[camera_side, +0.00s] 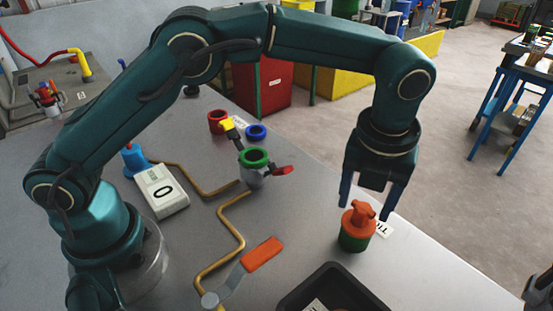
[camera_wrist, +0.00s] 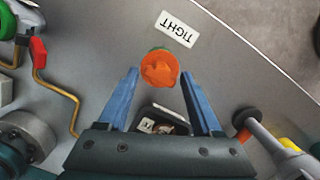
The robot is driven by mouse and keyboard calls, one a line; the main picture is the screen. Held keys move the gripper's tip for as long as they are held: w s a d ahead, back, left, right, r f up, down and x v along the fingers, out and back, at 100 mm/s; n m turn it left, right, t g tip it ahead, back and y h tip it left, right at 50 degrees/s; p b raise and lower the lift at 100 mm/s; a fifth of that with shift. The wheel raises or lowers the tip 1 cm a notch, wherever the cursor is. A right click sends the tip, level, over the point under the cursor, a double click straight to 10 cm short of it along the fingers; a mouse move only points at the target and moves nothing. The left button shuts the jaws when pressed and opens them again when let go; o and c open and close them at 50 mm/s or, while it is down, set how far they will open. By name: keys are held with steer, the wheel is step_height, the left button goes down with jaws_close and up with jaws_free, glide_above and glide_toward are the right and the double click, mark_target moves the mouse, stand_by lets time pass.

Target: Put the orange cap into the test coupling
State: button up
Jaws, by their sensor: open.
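The orange cap (camera_side: 359,217) has a knobbed top and sits upright on a green cylinder (camera_side: 353,241) on the bench. In the wrist view the orange cap (camera_wrist: 159,69) lies between and just beyond the fingertips. My gripper (camera_side: 365,204) points down over it, open, with a blue finger on either side; I see no contact. My gripper (camera_wrist: 160,75) also shows in the wrist view. A metal coupling with a green ring (camera_side: 254,157) and a red lever (camera_side: 283,170) stands mid-bench; it appears to be the test coupling. Its opening faces up and looks empty.
A black tray (camera_side: 290,303) is at the front edge of the side view. A brass pipe (camera_side: 238,236) and an orange-handled lever (camera_side: 262,254) lie left of the cap. A gauge box (camera_side: 161,191), red cup (camera_side: 217,121) and blue ring (camera_side: 257,131) stand farther back. A TIGHT label (camera_wrist: 176,29) lies by the cap.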

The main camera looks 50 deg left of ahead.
steer(key=shift+w+a+f, duration=0.1)
steer(key=shift+w+f, duration=0.05)
steer(key=shift+f, duration=0.85)
jaws_close()
steer(key=shift+r, duration=0.1)
